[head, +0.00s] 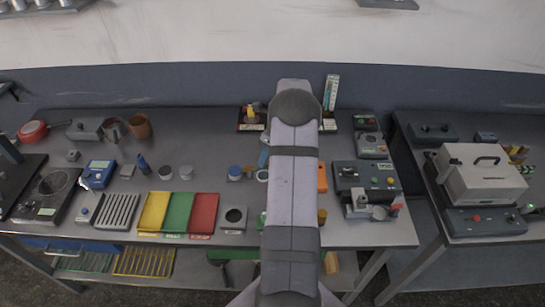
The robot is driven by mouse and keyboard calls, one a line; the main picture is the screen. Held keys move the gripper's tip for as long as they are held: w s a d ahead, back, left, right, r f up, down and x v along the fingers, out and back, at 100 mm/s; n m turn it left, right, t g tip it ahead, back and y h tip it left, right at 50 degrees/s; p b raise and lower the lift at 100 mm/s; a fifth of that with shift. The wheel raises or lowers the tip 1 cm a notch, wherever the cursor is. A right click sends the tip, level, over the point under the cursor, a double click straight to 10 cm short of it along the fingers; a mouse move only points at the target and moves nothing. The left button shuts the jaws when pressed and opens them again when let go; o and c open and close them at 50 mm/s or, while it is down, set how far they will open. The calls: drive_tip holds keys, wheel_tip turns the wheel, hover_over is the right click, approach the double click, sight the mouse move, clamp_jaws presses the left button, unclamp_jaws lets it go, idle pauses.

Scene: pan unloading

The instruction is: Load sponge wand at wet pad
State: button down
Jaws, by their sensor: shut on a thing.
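My arm runs up the middle of the head view, and its own links cover part of the table. My gripper is hidden behind them, so neither its fingers nor anything held shows. I cannot make out the sponge wand for certain. A small light-blue piece (264,151) shows at the left edge of my arm, and I cannot tell what it is. I cannot tell which item is the wet pad. A dark tray with a yellow piece (251,119) stands at the back, left of my arm.
Yellow (155,212), green (179,212) and red (204,213) trays lie at the front. Blue-lidded jars (235,173) stand left of my arm. Devices (366,178) crowd its right. A red pan (33,131) sits far left.

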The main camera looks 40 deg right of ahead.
sight(263, 176)
drive_tip(key=shift+w+d, duration=0.2)
drive_tip(key=shift+d, duration=0.1)
drive_tip(key=shift+f, duration=0.1)
drive_tip(key=shift+f+b, duration=2.7)
drive_tip(key=shift+f, duration=0.2)
drive_tip(key=shift+a+f, duration=0.1)
drive_tip(key=shift+f, duration=0.5)
idle(1.0)
drive_tip(key=shift+r, duration=0.15)
drive_tip(key=shift+r+p, duration=3)
drive_tip(key=shift+r, duration=0.45)
